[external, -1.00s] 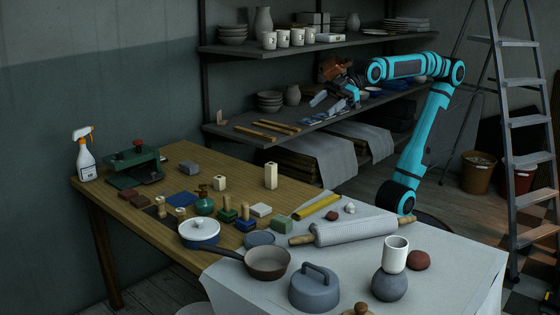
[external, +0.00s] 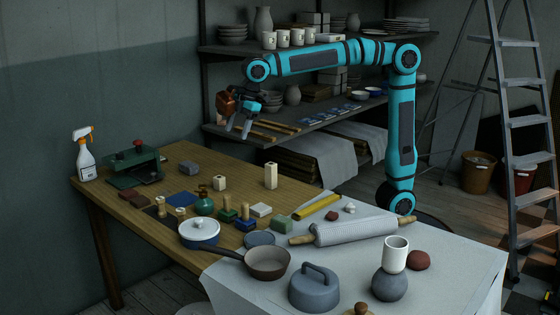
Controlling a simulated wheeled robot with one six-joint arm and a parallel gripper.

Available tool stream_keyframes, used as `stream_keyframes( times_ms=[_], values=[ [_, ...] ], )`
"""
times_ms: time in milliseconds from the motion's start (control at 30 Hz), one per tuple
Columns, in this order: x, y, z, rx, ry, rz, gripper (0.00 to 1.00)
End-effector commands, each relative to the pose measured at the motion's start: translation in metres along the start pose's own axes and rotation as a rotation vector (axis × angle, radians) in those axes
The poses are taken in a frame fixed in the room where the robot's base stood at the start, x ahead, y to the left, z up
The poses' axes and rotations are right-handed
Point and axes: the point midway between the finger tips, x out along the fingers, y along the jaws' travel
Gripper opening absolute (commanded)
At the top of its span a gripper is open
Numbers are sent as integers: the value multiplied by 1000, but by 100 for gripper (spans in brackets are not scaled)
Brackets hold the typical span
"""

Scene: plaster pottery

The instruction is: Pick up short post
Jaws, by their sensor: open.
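The short post (external: 219,183) is a small cream block with a dark mark on its upper part, standing upright on the wooden table. A taller cream post (external: 271,176) of like shape stands to its right. My gripper (external: 238,130) is open and empty, its fingers pointing down. It hangs in the air above the table, well above the short post and slightly to its right in the picture. Nothing hides the short post.
A green press (external: 134,161) and spray bottle (external: 85,157) are at left. Behind is a shelf (external: 330,120) with wooden sticks. The table around the taller post is fairly clear.

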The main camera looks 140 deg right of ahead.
Motion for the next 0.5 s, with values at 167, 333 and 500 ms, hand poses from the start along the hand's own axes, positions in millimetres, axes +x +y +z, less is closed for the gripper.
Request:
stream_keyframes(
  times_ms=[167,333,500],
  values=[
    [39,53,13,-4,-122,-77,58],
    [67,91,28,-10,-207,-148,58],
    [81,110,37,-15,-248,-190,58]
  ],
)
